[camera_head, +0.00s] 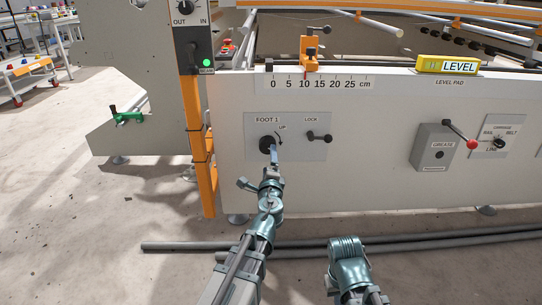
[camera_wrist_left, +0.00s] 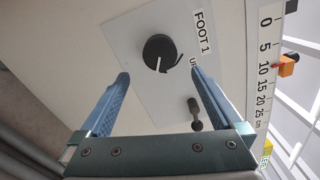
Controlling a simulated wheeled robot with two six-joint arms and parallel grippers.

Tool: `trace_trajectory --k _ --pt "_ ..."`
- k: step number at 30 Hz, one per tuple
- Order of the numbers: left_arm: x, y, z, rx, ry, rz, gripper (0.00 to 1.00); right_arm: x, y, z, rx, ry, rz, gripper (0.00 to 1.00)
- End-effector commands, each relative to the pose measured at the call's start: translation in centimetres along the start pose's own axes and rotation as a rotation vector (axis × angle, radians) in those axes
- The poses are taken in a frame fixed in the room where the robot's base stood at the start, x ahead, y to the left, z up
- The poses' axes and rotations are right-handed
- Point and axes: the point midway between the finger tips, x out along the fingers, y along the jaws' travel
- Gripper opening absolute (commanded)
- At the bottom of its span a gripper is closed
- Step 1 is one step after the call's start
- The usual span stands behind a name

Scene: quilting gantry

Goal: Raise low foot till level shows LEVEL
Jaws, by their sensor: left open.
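The FOOT 1 knob (camera_head: 267,144) is a round black dial on a light plate on the machine's front panel, with an UP arrow beside it. In the left wrist view the knob (camera_wrist_left: 159,52) has a white pointer line and sits just beyond my left gripper (camera_wrist_left: 160,76), between its two blue fingers. The fingers are open and appear apart from the knob. In the head view my left gripper (camera_head: 273,154) is in front of the knob's lower right. A yellow level (camera_head: 447,65) marked LEVEL rests on the LEVEL PAD; its bubble is too small to read. My right gripper is out of view.
A black LOCK lever (camera_head: 319,137) is right of the knob, also in the wrist view (camera_wrist_left: 195,115). An orange slider (camera_head: 310,62) stands by the cm scale. Grey pipes (camera_head: 405,243) lie on the floor.

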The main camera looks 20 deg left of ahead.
Motion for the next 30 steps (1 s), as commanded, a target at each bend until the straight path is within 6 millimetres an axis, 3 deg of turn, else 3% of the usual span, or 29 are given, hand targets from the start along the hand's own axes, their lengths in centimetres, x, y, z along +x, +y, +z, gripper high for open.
trace_trajectory --k 1,6,19,25,30 --pt "-1.3 0.1 0.3 0.000 0.000 0.000 1.00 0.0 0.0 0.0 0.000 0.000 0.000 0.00" --pt "-3.1 0.2 0.6 0.000 -0.003 0.001 1.00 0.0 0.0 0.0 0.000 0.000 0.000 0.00" --pt "-3.4 -0.2 0.8 -0.022 -0.013 0.011 1.00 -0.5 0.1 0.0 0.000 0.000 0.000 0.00" --pt "-5.3 -1.2 2.6 -0.313 -0.162 0.189 1.00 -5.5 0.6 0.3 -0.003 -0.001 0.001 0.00" --pt "-10.7 0.9 1.8 -0.642 -0.353 0.543 1.00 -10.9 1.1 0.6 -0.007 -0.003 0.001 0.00"
